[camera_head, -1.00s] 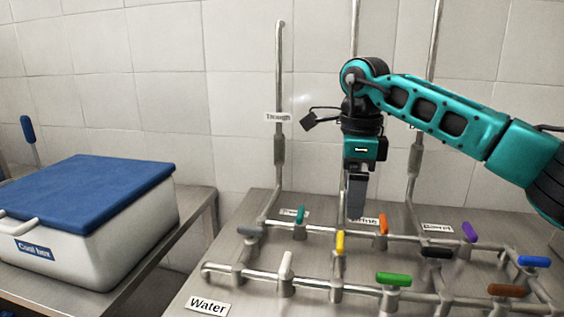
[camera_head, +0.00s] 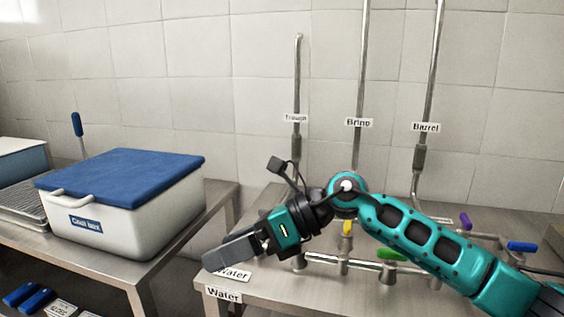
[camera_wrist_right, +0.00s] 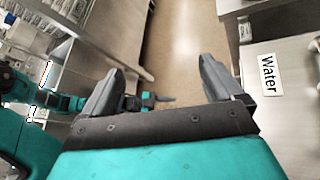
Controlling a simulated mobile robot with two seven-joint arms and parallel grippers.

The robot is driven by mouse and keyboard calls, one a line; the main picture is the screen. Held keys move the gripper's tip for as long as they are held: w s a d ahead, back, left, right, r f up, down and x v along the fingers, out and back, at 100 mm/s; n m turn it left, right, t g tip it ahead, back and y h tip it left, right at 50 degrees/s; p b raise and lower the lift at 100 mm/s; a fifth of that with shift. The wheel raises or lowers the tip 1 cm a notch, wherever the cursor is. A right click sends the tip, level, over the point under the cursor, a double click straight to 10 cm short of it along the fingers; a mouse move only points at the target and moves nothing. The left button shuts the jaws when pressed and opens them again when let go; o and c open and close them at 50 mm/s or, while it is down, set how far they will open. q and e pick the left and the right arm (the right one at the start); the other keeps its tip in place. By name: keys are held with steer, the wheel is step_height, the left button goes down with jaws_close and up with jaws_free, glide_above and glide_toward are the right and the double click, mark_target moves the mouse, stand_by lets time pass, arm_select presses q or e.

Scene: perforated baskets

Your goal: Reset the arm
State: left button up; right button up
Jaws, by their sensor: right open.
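My right gripper (camera_head: 228,253) shows in the head view, its teal arm coming in from the right and its dark fingers pointing left and down. It is in front of the left end of the pipe table. In the right wrist view the two grey fingers (camera_wrist_right: 160,82) stand wide apart with nothing between them. The floor shows between and beyond them. My left gripper is not seen in the head view.
A pipe table (camera_head: 220,283) carries pipes with coloured valve handles, partly hidden by my arm. A white cool box (camera_head: 140,228) with a blue lid stands on the left counter. A "Water" label (camera_wrist_right: 268,75) shows beside my right finger. A gap separates the counters.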

step_height(320, 180, up, 7)
steer(key=m+t+y, duration=0.8)
steer(key=m+t, duration=0.2)
steer(key=m, duration=0.4)
steer(key=w+d+f+m+t+h, duration=0.2)
steer(key=d+f+m+t+h, duration=0.3)
steer(key=d+m+h, duration=0.45)
steer(key=w+d+f+m+t+h, duration=0.1)
steer(key=d+f+m+t+h, duration=0.45)
steer(key=m, duration=0.75)
steer(key=s+d+f+m+g+h, duration=0.3)
steer(key=s+d+f+m, duration=0.1)
steer(key=f, duration=0.2)
steer(key=s+d+f+m+g+h, duration=0.3)
steer(key=s+d+f+m+g, duration=0.1)
steer(key=d+f, duration=0.15)
steer(key=s+d+f+m+g, duration=0.2)
steer(key=s+f+g, duration=0.25)
steer(key=s, duration=0.55)
steer(key=s+d+f+m+g, duration=0.2)
steer(key=s+f+g, duration=0.3)
steer(key=s, duration=0.4)
steer(key=w+a+f+t+y+p, duration=0.1)
steer(key=w+a+f+t, duration=0.2)
steer(key=w+f+t, duration=0.4)
steer(key=shift+w+f+n+t+y, duration=0.3)
steer(key=shift+f+n+t+y, duration=0.1)
steer(key=shift+f+t, duration=0.3)
